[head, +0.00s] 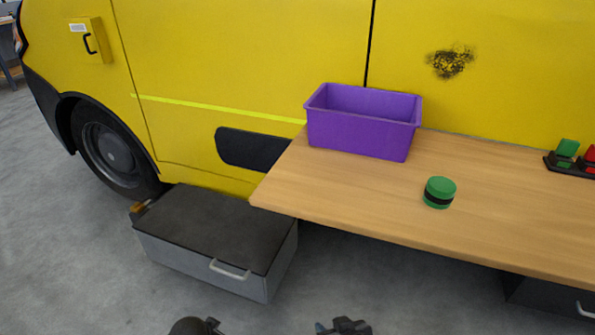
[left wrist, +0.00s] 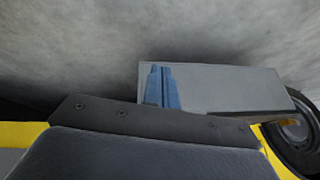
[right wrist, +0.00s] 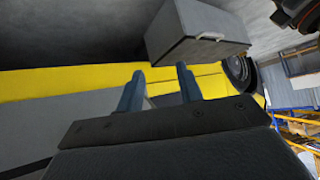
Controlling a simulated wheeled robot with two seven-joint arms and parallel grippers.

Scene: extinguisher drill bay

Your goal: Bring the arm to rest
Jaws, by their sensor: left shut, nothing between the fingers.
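My right gripper (head: 343,327) shows at the bottom edge of the head view, low in front of the bench and apart from everything. In the right wrist view its two blue fingers (right wrist: 160,72) stand apart with nothing between them, so it is open and empty. My left gripper shows in the left wrist view (left wrist: 160,68); its blue fingers are together, shut on nothing. A dark part of my left arm shows at the bottom of the head view, left of the right gripper.
A wooden bench (head: 350,209) holds a purple bin (head: 358,139), a green cylinder with a black band (head: 439,192) and a rack with coloured pieces (head: 571,166). A grey box with a handle (head: 215,266) stands on the floor beside the yellow van (head: 240,60). The floor in front is clear.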

